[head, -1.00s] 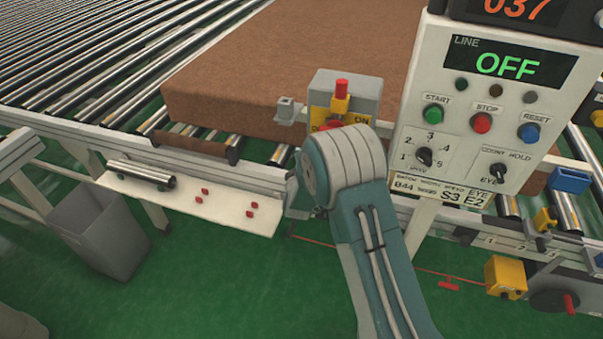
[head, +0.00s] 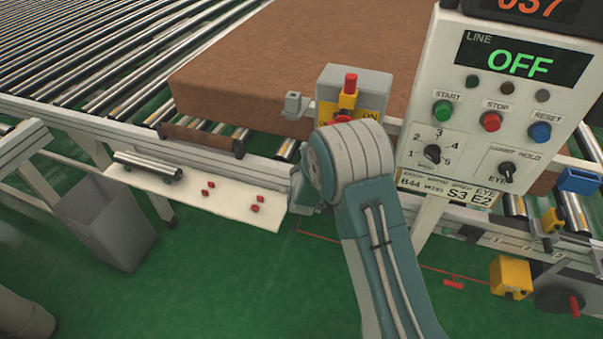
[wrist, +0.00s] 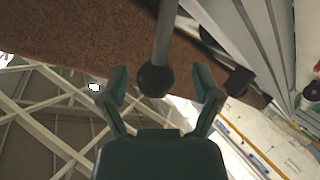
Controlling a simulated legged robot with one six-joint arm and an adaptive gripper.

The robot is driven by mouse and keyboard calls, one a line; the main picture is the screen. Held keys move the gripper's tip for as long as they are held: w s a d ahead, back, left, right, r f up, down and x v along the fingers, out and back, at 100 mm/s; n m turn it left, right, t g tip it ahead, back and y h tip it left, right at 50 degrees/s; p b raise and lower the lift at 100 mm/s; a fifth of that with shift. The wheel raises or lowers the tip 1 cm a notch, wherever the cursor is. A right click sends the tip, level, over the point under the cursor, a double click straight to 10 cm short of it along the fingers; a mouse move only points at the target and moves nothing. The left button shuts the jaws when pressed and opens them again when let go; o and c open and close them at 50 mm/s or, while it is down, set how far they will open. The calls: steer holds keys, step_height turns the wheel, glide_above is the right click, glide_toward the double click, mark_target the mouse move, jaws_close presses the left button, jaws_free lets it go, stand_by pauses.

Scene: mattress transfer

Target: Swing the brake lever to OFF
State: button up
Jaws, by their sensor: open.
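A grey rod with a dark ball knob (wrist: 155,80), which looks like the brake lever, hangs between the fingertips of my gripper (wrist: 161,84) in the wrist view. The fingers are open, with a visible gap on each side of the knob. In the head view, a grey box with a yellow and red fitting (head: 349,100) and a partly covered yellow ON plate (head: 370,115) stands behind my arm. My arm hides the lower part of this fitting and any OFF mark. The lever and my fingers cannot be made out in the head view.
A brown mattress (head: 250,75) lies on the roller conveyor (head: 80,60). The control panel (head: 480,120) stands close on the right, its display reading OFF.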

steer(key=v, duration=1.1)
steer(key=shift+s+a, duration=0.15)
steer(key=shift+s, duration=0.1)
steer(key=shift+r, duration=0.1)
steer(key=s+d+r+m+g+y, duration=0.1)
steer(key=s+d+r+m+g, duration=0.2)
steer(key=r, duration=0.4)
steer(key=s+d+r+y, duration=0.1)
steer(key=s+d+r, duration=0.25)
steer(key=r, duration=0.45)
steer(key=s+d+r+m+g, duration=0.1)
steer(key=s+d+r, duration=0.1)
steer(key=s, duration=0.6)
steer(key=s+d+r+m+g+h, duration=0.1)
steer(key=s+d, duration=0.3)
steer(key=s, duration=0.4)
steer(key=s+d+r+m+g+h, duration=0.1)
steer(key=s+d+r+m+g, duration=0.1)
steer(key=s, duration=0.6)
step_height(320, 180, up, 2)
steer(key=shift+d+r+m+g, duration=0.1)
steer(key=shift+d+m+g, duration=0.3)
steer(key=shift+d, duration=0.75)
steer(key=c, duration=0.3)
steer(key=shift+d, duration=0.1)
steer(key=shift+c, duration=0.2)
